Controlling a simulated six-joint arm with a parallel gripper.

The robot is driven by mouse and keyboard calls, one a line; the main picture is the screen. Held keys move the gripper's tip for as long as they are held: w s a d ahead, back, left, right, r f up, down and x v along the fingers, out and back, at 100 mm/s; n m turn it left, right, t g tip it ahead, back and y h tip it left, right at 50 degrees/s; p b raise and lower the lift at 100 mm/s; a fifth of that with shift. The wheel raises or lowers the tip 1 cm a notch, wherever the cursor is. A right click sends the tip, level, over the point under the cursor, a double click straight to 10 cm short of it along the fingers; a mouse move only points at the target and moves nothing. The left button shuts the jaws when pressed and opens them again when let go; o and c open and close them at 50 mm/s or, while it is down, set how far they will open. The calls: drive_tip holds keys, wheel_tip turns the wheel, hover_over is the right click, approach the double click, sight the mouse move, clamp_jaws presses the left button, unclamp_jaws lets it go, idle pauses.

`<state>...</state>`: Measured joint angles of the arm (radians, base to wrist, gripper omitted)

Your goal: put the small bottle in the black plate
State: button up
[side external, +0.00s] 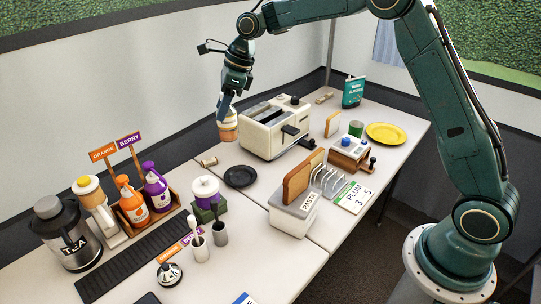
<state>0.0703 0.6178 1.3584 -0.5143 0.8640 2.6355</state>
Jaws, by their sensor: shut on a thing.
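My gripper (227,106) points down at the back of the table, left of the toaster. It is shut on a small bottle (229,128) with an orange-brown and pale body. The bottle looks roughly upright, and its top is partly hidden by the fingers. I cannot tell for sure how high it is above the table. The black plate (240,177) is a small round dark dish lying flat and empty on the table. In the picture it is below the bottle, nearer the camera, and apart from it.
A white toaster (275,125) stands right of the bottle and plate. A small roll (208,161) lies left of the plate. A purple-and-white jar (205,190) on a green block stands nearby.

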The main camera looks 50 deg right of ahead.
drive_tip(key=w+d+m, duration=0.1)
drive_tip(key=w+d, duration=0.2)
drive_tip(key=d, duration=0.3)
drive_tip(key=shift+w+f, duration=0.25)
drive_tip(key=shift+w, duration=0.1)
drive_tip(key=shift+f, duration=0.1)
wheel_tip(320, 180, down, 20)
idle(0.7)
drive_tip(key=o, duration=1.3)
